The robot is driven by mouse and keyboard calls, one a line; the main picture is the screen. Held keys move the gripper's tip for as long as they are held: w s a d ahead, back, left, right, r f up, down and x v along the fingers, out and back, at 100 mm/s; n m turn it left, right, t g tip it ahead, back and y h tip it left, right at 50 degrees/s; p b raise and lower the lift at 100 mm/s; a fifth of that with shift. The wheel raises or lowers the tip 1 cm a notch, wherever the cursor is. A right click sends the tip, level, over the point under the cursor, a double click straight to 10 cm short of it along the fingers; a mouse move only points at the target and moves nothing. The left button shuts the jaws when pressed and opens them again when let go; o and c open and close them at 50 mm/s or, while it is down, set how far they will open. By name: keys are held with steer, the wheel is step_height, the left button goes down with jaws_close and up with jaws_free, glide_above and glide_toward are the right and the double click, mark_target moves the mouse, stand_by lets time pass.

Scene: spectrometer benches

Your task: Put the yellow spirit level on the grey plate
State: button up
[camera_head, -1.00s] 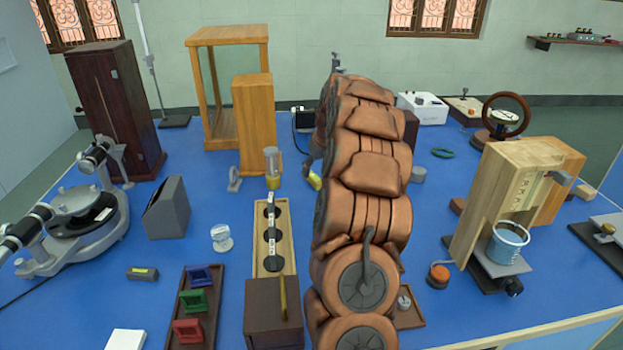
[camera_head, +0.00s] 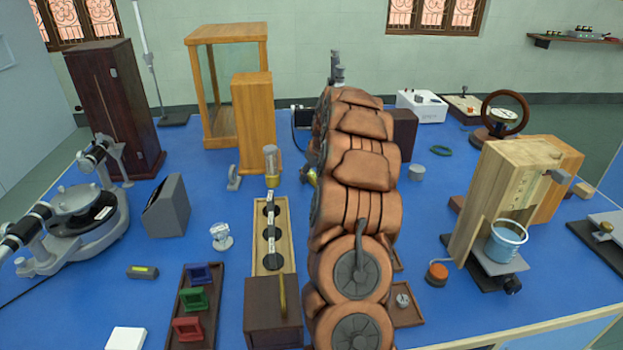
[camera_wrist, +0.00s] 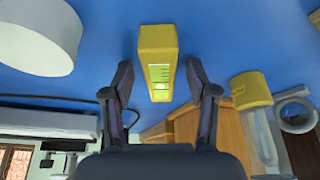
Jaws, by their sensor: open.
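The yellow spirit level (camera_wrist: 158,50), a yellow block with a green vial, lies on the blue bench in the wrist view. My gripper (camera_wrist: 158,74) is open, with one finger on each side of the level's near end; I see no contact. In the head view a small yellow patch (camera_head: 311,177) shows at the left edge of my arm, which hides most of the gripper. A grey flat plate (camera_head: 612,224) shows at the right edge, and another grey plate (camera_head: 500,263) lies under a blue bucket; I cannot tell which one the task means.
A grey cylinder (camera_head: 416,173) stands right of my arm and a yellow-based jar (camera_head: 272,168) left of it. The jar's yellow part (camera_wrist: 250,90) is close right of my gripper in the wrist view.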

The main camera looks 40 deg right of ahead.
mark_target(311, 177)
steer(key=shift+f, duration=0.1)
steer(key=shift+c, duration=0.4)
jaws_close()
steer(key=shift+f, duration=0.1)
steer(key=shift+r+p, duration=0.3)
steer(key=shift+r+b, duration=0.4)
steer(key=shift+r, duration=1.45)
steer(key=shift+s+a, duration=0.55)
steer(key=shift+s, duration=0.15)
steer(key=shift+s+a+r, duration=0.15)
steer(key=shift+s+a, duration=0.25)
steer(key=shift+s, duration=0.1)
steer(key=s+a, duration=0.2)
steer(key=s, duration=0.1)
steer(key=s+a+b, duration=0.1)
steer(key=s+a, duration=0.2)
steer(key=s+a+r, duration=0.1)
steer(key=s+a, duration=0.1)
steer(key=s, duration=0.2)
steer(key=shift+a+b, duration=0.4)
